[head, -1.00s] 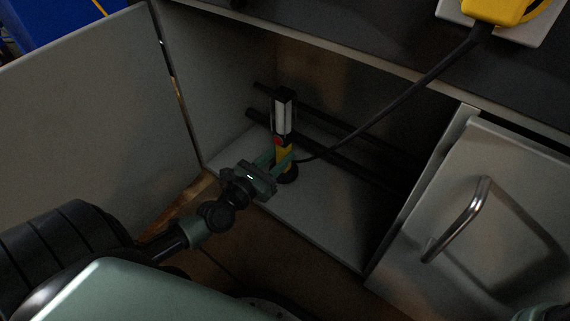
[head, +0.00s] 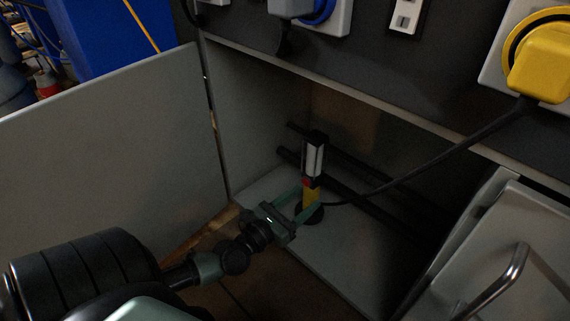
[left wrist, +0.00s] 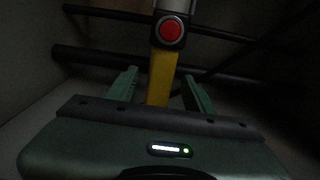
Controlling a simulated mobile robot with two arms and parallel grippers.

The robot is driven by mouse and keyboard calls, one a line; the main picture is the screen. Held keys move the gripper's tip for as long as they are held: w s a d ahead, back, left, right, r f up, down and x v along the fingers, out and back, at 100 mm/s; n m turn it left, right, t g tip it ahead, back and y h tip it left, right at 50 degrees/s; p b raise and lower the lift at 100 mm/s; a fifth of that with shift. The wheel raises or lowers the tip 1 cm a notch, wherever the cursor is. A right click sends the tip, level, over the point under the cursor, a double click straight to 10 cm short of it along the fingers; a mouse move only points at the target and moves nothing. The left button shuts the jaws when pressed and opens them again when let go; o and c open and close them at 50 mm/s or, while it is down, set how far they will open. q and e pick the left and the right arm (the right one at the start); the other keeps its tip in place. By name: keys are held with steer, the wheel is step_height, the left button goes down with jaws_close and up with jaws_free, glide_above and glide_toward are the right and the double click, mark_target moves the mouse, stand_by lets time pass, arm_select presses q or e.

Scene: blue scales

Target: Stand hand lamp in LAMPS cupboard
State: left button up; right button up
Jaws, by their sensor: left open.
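The hand lamp (head: 313,160) stands upright on the cupboard floor (head: 345,245), with a black round base, a yellow grip and a pale light panel on top. In the left wrist view its yellow grip (left wrist: 162,75) and red button show between the fingers. My left gripper (head: 302,204) is open, its green fingers on either side of the lower grip, with a gap visible in the wrist view. A dark cable runs from the lamp up to the right. The lamp's far side is hidden. My right gripper is not in view.
The left cupboard door (head: 100,140) stands open. The right door (head: 520,260) with a metal handle is at the right. Dark pipes (head: 350,182) run along the back. A yellow plug (head: 540,65) sits above on the panel.

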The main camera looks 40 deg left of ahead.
arm_select(q)
steer(key=s+p, duration=0.3)
steer(key=s, duration=0.7)
steer(key=shift+a, duration=0.4)
